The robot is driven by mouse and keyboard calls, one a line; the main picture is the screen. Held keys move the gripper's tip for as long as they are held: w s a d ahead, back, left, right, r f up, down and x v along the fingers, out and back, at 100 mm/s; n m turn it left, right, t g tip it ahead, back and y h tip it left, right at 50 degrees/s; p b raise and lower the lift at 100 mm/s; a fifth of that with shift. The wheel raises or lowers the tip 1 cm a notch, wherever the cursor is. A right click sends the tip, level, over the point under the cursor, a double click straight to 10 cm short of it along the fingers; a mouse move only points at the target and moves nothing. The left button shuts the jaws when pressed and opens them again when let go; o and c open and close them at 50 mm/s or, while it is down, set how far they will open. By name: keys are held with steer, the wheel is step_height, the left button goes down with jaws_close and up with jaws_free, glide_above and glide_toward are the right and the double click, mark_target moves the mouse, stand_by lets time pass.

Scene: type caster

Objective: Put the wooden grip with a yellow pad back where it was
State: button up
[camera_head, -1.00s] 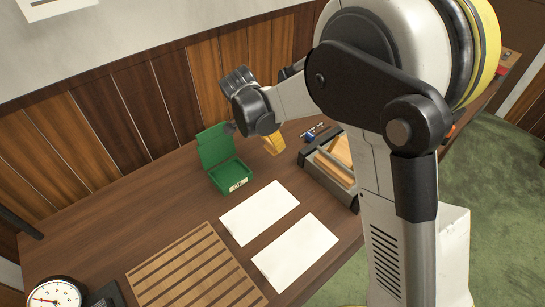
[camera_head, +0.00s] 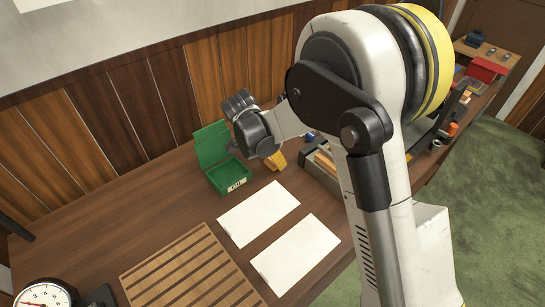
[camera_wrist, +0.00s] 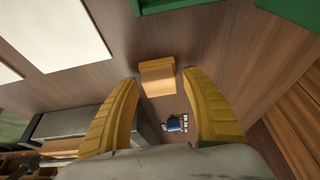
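A small wooden block with a lighter yellow-orange face (camera_wrist: 157,80) shows between my fingertips in the wrist view; it looks like the wooden grip with the yellow pad. My gripper (camera_wrist: 159,76) has its two yellow fingers spread, with a gap on each side of the block. I cannot tell how far the block lies below the fingertips. In the head view my gripper (camera_head: 278,160) is low over the table, just right of the open green box (camera_head: 236,187). The block cannot be told apart from the yellow fingers there.
A grey tray (camera_wrist: 78,122) with wooden pieces stands close to the gripper. A small blue object (camera_wrist: 174,124) lies near the block. Two white sheets (camera_head: 258,214) (camera_head: 295,253), a slatted wooden board (camera_head: 188,270) and a dial clock (camera_head: 45,295) are on the table (camera_head: 120,205).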

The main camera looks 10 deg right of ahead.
steer(key=p+v, duration=0.4)
steer(key=v, duration=0.8)
steer(key=s+d+r+n+t+y, duration=0.25)
steer(key=s+d+r+n, duration=0.35)
steer(key=s+d+r, duration=0.45)
steer(key=s+d+n+t+y, duration=0.1)
steer(key=s+d+n, duration=0.4)
steer(key=s, duration=0.6)
steer(key=shift+s+d+t, duration=0.2)
steer(key=shift+d+t, duration=0.2)
steer(key=shift+t, duration=0.15)
steer(key=shift+c, duration=0.2)
